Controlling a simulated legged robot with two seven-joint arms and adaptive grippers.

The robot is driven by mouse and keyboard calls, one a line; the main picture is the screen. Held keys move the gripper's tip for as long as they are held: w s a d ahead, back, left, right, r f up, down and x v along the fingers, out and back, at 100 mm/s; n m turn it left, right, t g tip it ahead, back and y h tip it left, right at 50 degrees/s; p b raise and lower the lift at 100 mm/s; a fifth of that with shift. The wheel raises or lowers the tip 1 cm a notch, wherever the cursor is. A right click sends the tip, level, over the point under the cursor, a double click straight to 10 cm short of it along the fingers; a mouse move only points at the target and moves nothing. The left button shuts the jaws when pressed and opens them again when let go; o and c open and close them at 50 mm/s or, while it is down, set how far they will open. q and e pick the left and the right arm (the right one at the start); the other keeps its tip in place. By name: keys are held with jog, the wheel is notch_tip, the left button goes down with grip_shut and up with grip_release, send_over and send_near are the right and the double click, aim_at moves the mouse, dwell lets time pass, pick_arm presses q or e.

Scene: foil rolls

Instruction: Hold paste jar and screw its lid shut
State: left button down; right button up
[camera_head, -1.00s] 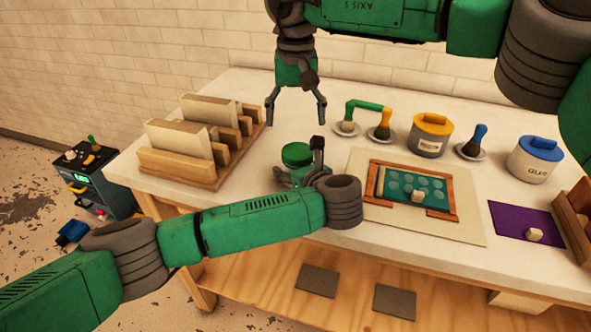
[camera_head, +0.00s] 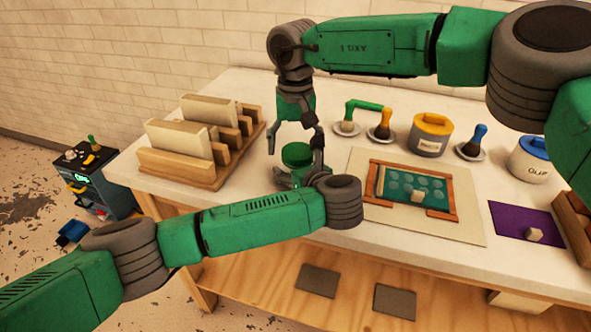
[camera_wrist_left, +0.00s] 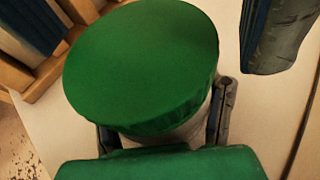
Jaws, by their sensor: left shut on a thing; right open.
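The paste jar has a green lid (camera_head: 296,153) on top and stands at the table's front, left of the middle. In the left wrist view the lid (camera_wrist_left: 145,65) fills much of the picture, with a pale strip of the jar (camera_wrist_left: 180,132) below it. My left gripper (camera_wrist_left: 165,125) is shut on the jar, with a finger on each side below the lid. Its hold is partly hidden by my left arm in the head view. My right gripper (camera_head: 296,150) is open and points down, its fingers spread around or just above the lid. I cannot tell whether they touch it.
A wooden rack (camera_head: 180,175) with boards stands left of the jar. A mat with a framed teal panel (camera_head: 412,188) lies to the right. A yellow-lidded pot (camera_head: 430,138), brushes on dishes and a blue-lidded glue pot (camera_head: 531,162) stand behind and right.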

jog(key=shift+f, duration=0.55)
jog(key=c, duration=1.2)
jog(key=shift+a+m, duration=0.2)
jog(key=shift+m, duration=1.6)
jog(key=o, duration=1.3)
jog(key=shift+c, duration=0.2)
jog(key=shift+d+r, duration=0.1)
jog(key=shift+d, duration=0.05)
